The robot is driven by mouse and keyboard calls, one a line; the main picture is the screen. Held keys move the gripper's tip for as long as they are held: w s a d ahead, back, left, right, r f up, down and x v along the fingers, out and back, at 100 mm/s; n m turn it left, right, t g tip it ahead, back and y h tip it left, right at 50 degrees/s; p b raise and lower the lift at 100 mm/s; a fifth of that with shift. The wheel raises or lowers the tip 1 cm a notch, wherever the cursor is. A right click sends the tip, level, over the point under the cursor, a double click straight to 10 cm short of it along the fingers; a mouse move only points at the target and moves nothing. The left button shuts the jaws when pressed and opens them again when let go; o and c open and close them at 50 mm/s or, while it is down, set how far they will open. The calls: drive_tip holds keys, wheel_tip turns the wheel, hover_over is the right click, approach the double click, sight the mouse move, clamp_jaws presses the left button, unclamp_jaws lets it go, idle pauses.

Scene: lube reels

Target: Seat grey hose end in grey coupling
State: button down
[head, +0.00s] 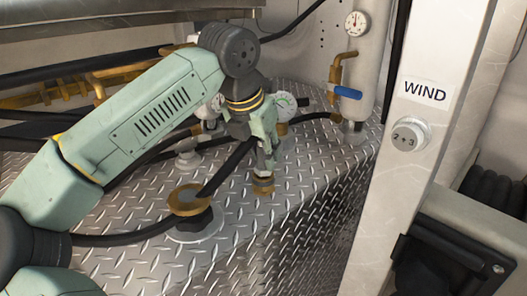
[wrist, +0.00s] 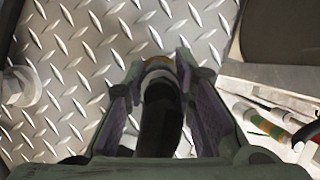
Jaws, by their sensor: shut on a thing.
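My gripper (head: 264,168) points down over the diamond-plate deck. It is shut on a black hose near its end; the hose end (head: 263,185) has a brass-coloured band and sticks out below the fingers, apart from any fitting. In the wrist view the black hose lies between both fingers (wrist: 160,88), with the banded hose end (wrist: 158,64) beyond them over bare plate. A grey upright fitting (head: 187,155) stands on the deck left of my gripper. A grey round fitting (wrist: 20,86) shows at the left of the wrist view. I cannot tell which fitting is the grey coupling.
A brass-topped guide on a round grey base (head: 195,228) stands front left, with black hose at it. A pipe with a gauge (head: 356,24) and blue-handled valve (head: 348,92) stands behind. A white post with a WIND button (head: 410,134) is at right. Banded hoses (wrist: 265,126) lie right.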

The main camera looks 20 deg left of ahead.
drive_tip(key=shift+f, duration=0.15)
drive_tip(key=c, duration=1.3)
unclamp_jaws()
drive_tip(key=shift+c, duration=0.2)
drive_tip(key=shift+r, duration=0.35)
drive_tip(key=v, duration=1.1)
drive_tip(key=shift+r, duration=0.3)
drive_tip(key=shift+s+a, duration=0.15)
drive_tip(key=shift+s, duration=0.05)
